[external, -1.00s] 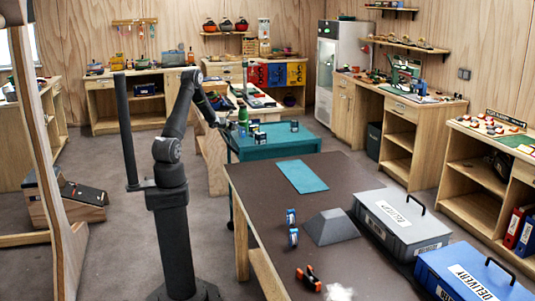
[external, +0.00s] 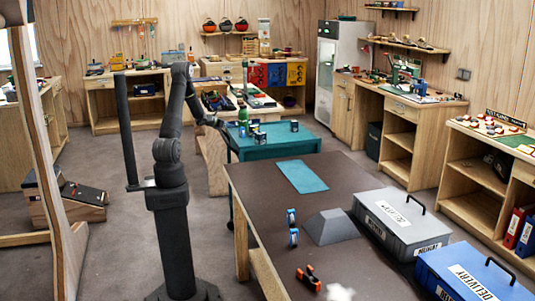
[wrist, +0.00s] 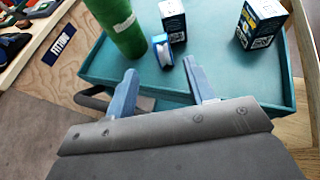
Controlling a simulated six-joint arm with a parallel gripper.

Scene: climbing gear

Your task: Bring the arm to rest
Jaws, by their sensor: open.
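My gripper (wrist: 164,92) is open and empty in the wrist view, its two blue-grey fingers spread apart above the near edge of a teal tray-topped cart (wrist: 225,60). A small blue and white item (wrist: 163,54) stands on the cart beyond the fingertips, apart from them as far as I can tell. In the external view my gripper (external: 224,125) is small and hangs at the left edge of the teal cart (external: 280,143). My arm is bent, with its elbow high.
A green bottle (wrist: 118,28) and two dark boxes (wrist: 173,20) (wrist: 260,22) stand on the cart. The brown table (external: 265,200) holds a teal mat (external: 301,177), a grey wedge (external: 331,227) and two blue-white items (external: 292,227). Grey (external: 400,225) and blue (external: 470,275) delivery bins stand at right.

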